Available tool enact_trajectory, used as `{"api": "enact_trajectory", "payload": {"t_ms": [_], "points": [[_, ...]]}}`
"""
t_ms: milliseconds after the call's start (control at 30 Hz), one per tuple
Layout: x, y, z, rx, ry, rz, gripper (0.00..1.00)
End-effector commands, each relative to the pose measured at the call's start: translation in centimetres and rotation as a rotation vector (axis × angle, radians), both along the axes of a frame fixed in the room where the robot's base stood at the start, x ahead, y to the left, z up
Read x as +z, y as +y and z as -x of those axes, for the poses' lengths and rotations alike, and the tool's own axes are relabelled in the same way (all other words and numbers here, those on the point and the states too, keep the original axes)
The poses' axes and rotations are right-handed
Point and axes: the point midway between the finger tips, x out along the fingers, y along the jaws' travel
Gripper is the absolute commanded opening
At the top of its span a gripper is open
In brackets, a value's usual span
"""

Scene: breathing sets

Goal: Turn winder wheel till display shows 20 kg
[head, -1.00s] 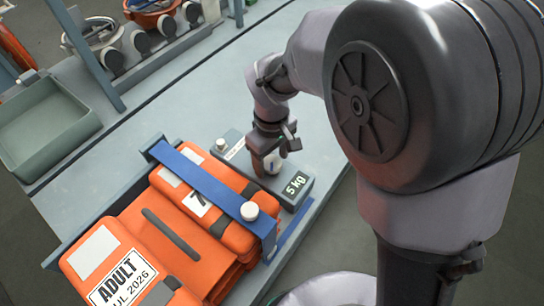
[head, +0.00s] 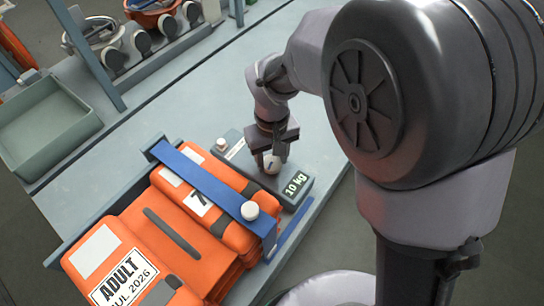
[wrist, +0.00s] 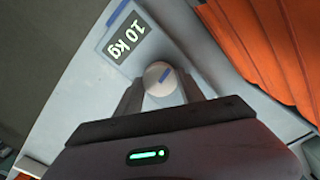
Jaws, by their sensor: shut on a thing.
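The display also shows in the wrist view (wrist: 127,37). My gripper (head: 272,159) points down over the box. Its two fingers are shut on the wheel, one on each side, as the wrist view (wrist: 160,93) shows. Part of the wheel is hidden by the fingers in the head view.
Orange packs (head: 165,240) marked ADULT lie left of the box, under a blue strap (head: 205,180) with a white knob (head: 250,210). A green-grey tray (head: 45,127) stands at the far left. Masks (head: 110,40) stand at the back. The bench is clear behind the box.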

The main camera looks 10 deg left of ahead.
Motion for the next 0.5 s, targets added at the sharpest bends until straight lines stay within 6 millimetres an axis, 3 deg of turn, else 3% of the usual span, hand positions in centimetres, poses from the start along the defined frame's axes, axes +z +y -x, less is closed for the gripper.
{"api": "enact_trajectory", "payload": {"t_ms": [500], "points": [[0.04,0.03,-0.06,-0.449,-0.002,-0.001,0.05]]}}
